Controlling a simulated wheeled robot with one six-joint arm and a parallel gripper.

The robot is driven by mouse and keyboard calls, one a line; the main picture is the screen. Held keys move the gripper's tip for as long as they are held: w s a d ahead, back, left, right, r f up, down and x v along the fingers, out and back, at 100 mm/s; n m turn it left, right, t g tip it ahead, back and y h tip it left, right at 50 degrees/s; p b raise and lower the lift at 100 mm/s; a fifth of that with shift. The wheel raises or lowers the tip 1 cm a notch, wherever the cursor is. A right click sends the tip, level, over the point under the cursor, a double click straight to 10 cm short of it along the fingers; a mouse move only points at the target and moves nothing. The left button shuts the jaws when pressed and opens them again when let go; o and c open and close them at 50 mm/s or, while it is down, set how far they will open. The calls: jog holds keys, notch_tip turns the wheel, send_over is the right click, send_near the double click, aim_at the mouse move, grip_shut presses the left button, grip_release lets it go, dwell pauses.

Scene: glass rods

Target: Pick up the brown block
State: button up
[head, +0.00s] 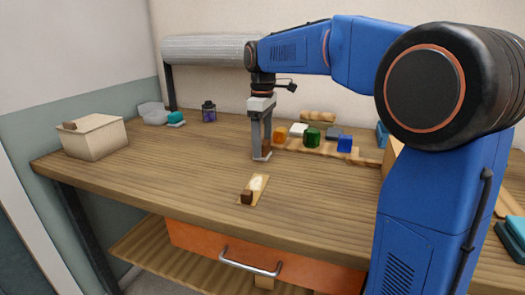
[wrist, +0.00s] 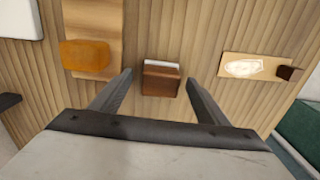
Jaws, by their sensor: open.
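A brown block (wrist: 160,80) with a paler strip along its far edge lies on the wooden bench, between the fingertips of my gripper (wrist: 161,77) in the wrist view. My gripper is open, with a finger on either side of the block and visible gaps. In the head view my gripper (head: 262,157) points down close to the bench top, and the block (head: 267,150) is mostly hidden behind a finger. A second, smaller dark brown block (head: 247,197) sits at the near end of a small board; it also shows in the wrist view (wrist: 290,73).
The small board (head: 260,184) bears a white oval patch. Orange (head: 280,135), green (head: 312,138) and blue (head: 344,144) objects stand behind and right of my gripper. A beige box (head: 94,137) is at the left. The bench's left middle is clear.

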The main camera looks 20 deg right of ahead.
aim_at(263, 141)
jog(key=shift+f, duration=0.75)
jog(key=shift+c, duration=0.4)
jog(key=c, duration=1.2)
jog(key=shift+o, duration=0.2)
jog(key=shift+r, duration=0.15)
notch_tip(263, 141, up, 10)
jog(key=shift+f, duration=0.15)
